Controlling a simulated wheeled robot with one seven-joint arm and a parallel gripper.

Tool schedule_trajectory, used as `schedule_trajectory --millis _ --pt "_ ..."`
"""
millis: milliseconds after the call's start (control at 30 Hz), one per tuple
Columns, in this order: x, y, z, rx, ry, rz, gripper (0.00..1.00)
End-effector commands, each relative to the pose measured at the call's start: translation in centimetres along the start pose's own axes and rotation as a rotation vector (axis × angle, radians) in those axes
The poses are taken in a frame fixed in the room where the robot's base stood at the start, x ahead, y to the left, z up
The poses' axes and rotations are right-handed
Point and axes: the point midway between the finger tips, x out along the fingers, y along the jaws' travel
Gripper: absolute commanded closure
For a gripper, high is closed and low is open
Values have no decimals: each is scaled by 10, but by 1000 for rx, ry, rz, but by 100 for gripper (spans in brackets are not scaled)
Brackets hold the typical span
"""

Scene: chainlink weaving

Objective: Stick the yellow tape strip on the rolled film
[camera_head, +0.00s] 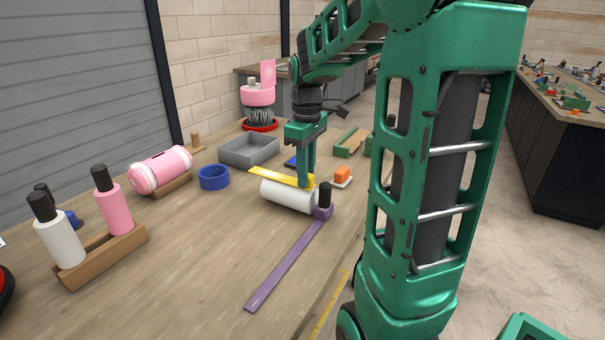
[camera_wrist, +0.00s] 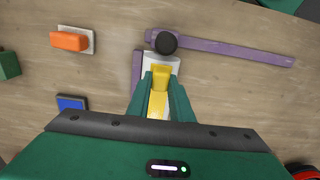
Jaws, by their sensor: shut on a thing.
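The yellow tape strip (camera_head: 275,176) is a flat yellow band lying along the top of the rolled film (camera_head: 285,195), a white roll on the bench. My gripper (camera_head: 306,182) points down at the roll's right end and is shut on the strip's near end. In the wrist view, the strip (camera_wrist: 158,101) runs between the fingers of my gripper (camera_wrist: 162,80), over the white film (camera_wrist: 150,63). The fingers hide part of the strip. I cannot tell whether the strip touches the film along its whole length.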

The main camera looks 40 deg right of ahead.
Motion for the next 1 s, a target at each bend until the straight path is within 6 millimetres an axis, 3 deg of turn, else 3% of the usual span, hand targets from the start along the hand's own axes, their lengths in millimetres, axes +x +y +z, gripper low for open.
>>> schedule_trajectory --millis 300,333,400,433,767,1000 --pt "0 0 0 0 0 0 100" --pt "0 0 0 0 0 0 78" --pt "0 0 0 0 0 0 62" --pt "0 0 0 0 0 0 59" --pt "-2 0 0 0 1 1 59" --pt "-34 1 -1 -1 3 3 59"
